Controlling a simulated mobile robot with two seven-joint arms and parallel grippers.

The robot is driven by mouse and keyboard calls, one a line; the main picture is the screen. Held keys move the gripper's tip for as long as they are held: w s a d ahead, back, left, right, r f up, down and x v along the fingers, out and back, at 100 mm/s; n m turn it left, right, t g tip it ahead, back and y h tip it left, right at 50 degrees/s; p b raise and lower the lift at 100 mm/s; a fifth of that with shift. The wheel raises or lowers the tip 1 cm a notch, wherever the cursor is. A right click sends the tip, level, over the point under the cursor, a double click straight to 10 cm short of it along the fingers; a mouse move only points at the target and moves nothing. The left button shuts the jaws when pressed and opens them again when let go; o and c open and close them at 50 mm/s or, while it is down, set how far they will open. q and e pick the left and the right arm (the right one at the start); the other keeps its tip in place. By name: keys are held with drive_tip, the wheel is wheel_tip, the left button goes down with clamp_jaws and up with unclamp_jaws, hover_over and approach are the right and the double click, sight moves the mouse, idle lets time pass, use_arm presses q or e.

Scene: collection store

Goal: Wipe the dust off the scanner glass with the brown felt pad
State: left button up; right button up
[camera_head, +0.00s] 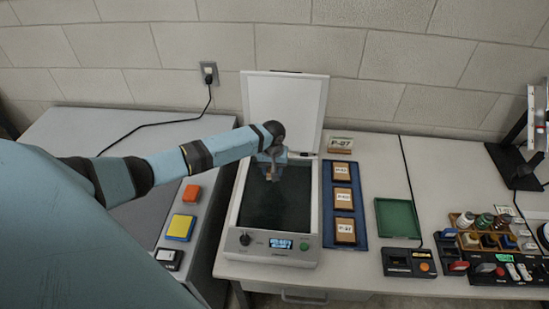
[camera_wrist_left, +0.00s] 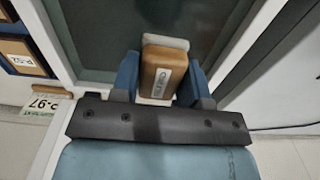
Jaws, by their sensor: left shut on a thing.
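The scanner (camera_head: 230,235) stands on the table with its white lid (camera_head: 285,100) raised at the back. Its dark scanner glass (camera_head: 275,208) faces up and also shows in the left wrist view (camera_wrist_left: 225,28). My left gripper (camera_head: 271,167) is over the back part of the glass. It is shut on the brown felt pad (camera_wrist_left: 158,78), a brown block with a white label and a paler layer, held between the blue fingers. Whether the pad touches the glass is unclear. I cannot make out dust clearly. My right gripper is not in view.
A blue tray (camera_head: 359,240) with brown labelled boxes lies right of the scanner, then a green tray (camera_head: 398,218). A small black device (camera_head: 409,262) and a bottle rack sit further right. Red (camera_head: 192,192) and yellow (camera_head: 181,226) blocks lie left. A wall stands behind.

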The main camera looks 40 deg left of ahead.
use_arm(q)
wheel_tip(320, 180, up, 2)
drive_tip(key=shift+p, duration=0.7)
drive_tip(key=shift+d+r, duration=0.1)
drive_tip(key=shift+r, duration=0.15)
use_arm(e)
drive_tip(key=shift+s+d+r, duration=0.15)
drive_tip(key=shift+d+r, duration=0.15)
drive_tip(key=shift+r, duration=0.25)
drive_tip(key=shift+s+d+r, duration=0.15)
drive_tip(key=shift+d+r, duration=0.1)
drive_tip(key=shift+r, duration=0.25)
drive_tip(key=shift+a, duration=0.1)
